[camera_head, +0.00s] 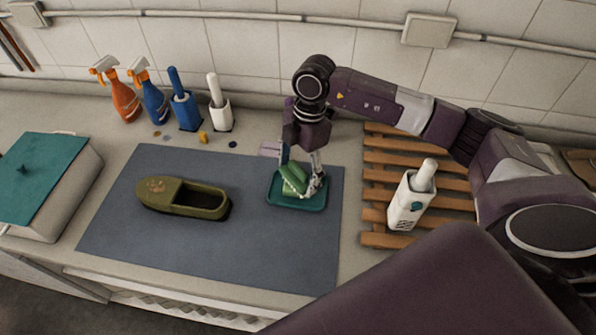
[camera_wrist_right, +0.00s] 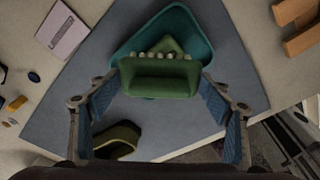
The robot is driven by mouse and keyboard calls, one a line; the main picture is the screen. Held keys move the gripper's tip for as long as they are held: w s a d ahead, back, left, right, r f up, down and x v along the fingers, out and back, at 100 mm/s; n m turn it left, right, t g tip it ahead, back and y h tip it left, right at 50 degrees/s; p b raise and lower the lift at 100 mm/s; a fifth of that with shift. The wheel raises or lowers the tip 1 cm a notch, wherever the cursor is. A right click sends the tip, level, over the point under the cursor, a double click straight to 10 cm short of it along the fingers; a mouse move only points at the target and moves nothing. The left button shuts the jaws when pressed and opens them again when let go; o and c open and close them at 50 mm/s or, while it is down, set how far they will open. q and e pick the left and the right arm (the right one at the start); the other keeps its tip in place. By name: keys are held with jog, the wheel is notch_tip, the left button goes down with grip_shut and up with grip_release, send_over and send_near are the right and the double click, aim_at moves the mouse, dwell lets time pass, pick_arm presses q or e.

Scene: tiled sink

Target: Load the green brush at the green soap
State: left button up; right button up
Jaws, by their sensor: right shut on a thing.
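The green brush (camera_wrist_right: 158,78) is between the two fingers of my right gripper (camera_wrist_right: 160,88), which is shut on it. Its pale bristles point toward the green soap (camera_wrist_right: 172,46), which is partly hidden behind it in the right wrist view. Whether bristles and soap touch is unclear. The soap sits in a teal dish (camera_head: 307,204) at the right side of the mat. In the head view my right gripper (camera_head: 302,178) reaches down over this dish, and brush and soap overlap as green shapes there. My left gripper is not in view.
An olive-green clog (camera_head: 200,198) lies on the blue-grey mat (camera_head: 240,245). Spray bottles (camera_head: 122,100) and upright brushes (camera_head: 186,107) line the back. A teal-lidded box (camera_head: 60,195) is at left.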

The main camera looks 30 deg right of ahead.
aim_at(298, 169)
dwell(0.4)
jog(key=shift+r+p, duration=2.55)
jog(key=shift+r, duration=0.95)
